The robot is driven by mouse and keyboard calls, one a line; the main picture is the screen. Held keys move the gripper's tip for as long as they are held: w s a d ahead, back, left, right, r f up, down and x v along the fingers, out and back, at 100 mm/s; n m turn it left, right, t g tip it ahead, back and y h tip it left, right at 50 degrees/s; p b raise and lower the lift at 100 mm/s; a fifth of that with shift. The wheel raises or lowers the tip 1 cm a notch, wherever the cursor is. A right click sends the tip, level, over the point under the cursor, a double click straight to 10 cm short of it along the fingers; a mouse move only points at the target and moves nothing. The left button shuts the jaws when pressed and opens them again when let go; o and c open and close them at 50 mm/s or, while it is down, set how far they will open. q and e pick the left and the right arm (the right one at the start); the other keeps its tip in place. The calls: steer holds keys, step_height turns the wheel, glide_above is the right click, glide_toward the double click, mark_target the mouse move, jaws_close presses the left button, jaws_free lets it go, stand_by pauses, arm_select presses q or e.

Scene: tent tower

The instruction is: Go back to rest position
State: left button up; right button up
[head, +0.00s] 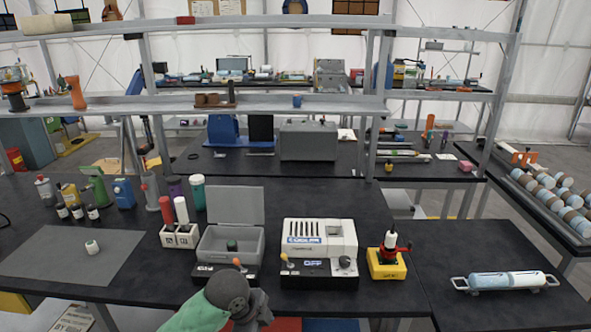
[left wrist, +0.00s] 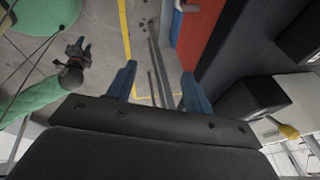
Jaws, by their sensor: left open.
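My left gripper (left wrist: 158,70) shows in the left wrist view with its two blue fingers wide apart and nothing between them. Bare floor and a yellow floor line lie beyond the fingers. In the head view a green and dark grey part of my arm rises at the bottom edge, in front of the workbench (head: 375,303); its fingers do not show there. At the left of the left wrist view is another gripper of mine, the right one (left wrist: 78,46), with a green arm. It is small and its jaw gap is unclear.
On the bench are an open grey box (head: 233,205), a white machine (head: 318,238), a yellow-based device (head: 387,262) and several bottles. A shelf (head: 200,105) spans above.

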arm_select(q)
steer(key=s+a+f+n+y, duration=0.1)
steer(key=s+a+f+n, duration=0.4)
steer(key=s, duration=0.3)
steer(key=s+a+f+n+t+y, duration=0.1)
steer(key=s+a+f+n, duration=0.25)
steer(key=s+n, duration=0.35)
steer(key=s+a+f+n+y, duration=0.1)
steer(key=s+a+f+n, duration=0.2)
steer(key=s+a+n, duration=0.4)
steer(key=s+d+f+g, duration=0.1)
steer(key=s+d+f, duration=0.1)
steer(key=f, duration=1.4)
steer(key=s+d+f, duration=0.2)
steer(key=d+f, duration=0.2)
steer(key=f, duration=1.3)
steer(key=shift+s+f+m+g, duration=0.2)
steer(key=shift+f+m+g, duration=0.05)
steer(key=shift+m+g, duration=0.15)
steer(key=shift+d, duration=0.15)
